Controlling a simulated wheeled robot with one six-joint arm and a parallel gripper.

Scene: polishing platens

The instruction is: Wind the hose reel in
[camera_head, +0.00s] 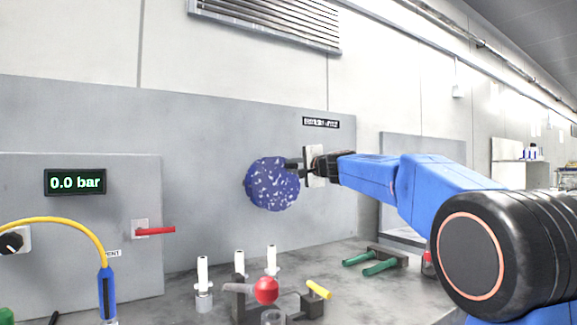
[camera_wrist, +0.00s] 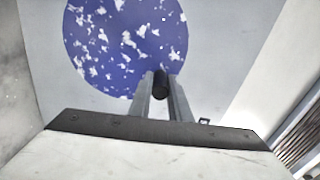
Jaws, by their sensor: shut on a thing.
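The hose reel is a round blue disc with white speckles (camera_head: 271,184), mounted on the grey wall panel. It also shows at the top of the wrist view (camera_wrist: 112,45). A dark cylindrical crank handle (camera_wrist: 160,84) stands out near the disc's lower right edge in that view. My gripper (camera_head: 304,165) reaches in from the right at the reel's upper right edge. In the wrist view its two fingers (camera_wrist: 161,88) lie on either side of the handle and are shut on it. No hose can be made out.
A small label (camera_head: 321,122) is on the panel above the reel. A display (camera_head: 75,182) reads 0.0 bar, above a red lever (camera_head: 155,231). Below are white-topped fittings (camera_head: 203,275), a red ball knob (camera_head: 266,290) and green handles (camera_head: 378,266) on the bench.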

